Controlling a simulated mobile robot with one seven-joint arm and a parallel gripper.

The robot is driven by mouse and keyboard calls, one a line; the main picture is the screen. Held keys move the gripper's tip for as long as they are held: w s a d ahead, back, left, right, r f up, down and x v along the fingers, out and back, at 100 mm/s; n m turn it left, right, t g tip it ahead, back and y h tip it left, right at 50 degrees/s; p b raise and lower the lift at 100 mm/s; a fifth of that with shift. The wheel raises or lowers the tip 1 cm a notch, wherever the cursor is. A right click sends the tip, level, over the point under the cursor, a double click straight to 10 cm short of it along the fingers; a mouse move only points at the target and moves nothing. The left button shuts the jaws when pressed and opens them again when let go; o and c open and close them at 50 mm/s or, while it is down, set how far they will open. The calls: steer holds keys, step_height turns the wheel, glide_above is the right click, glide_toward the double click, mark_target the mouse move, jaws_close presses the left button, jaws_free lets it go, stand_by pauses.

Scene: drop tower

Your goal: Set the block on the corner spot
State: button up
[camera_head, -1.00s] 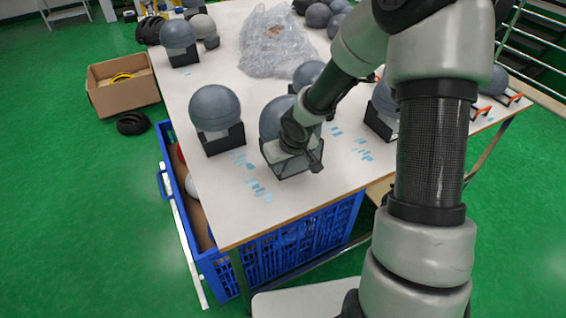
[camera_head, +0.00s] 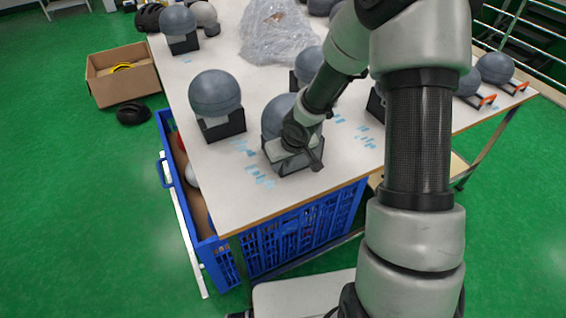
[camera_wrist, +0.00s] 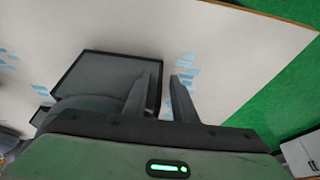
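A dark block (camera_head: 312,166) with a grey ball (camera_head: 277,112) by it stands near the table's front edge, partly hidden behind my gripper. In the wrist view a dark square block (camera_wrist: 95,78) lies left of and partly under my fingers. My gripper (camera_wrist: 166,92) is open; the left finger overlaps the block's right side and the right finger is over the white table. I cannot tell whether either touches the block. In the head view my gripper (camera_head: 302,150) is low over the block and its fingertips are not clear. No distinct corner spot shows; pale blue marks (camera_head: 258,176) lie near the front left corner.
The white table (camera_head: 230,208) holds other grey balls on dark stands, one close at left (camera_head: 215,96), and a clear plastic bag (camera_head: 275,32) behind. A blue crate (camera_head: 290,238) is below the table edge. A cardboard box (camera_head: 122,76) stands on the green floor.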

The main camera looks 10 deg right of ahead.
steer(key=p+v, duration=0.5)
steer(key=v, duration=0.7)
steer(key=shift+p, duration=0.4)
steer(key=shift+w+r, duration=0.1)
steer(key=shift+r, duration=0.05)
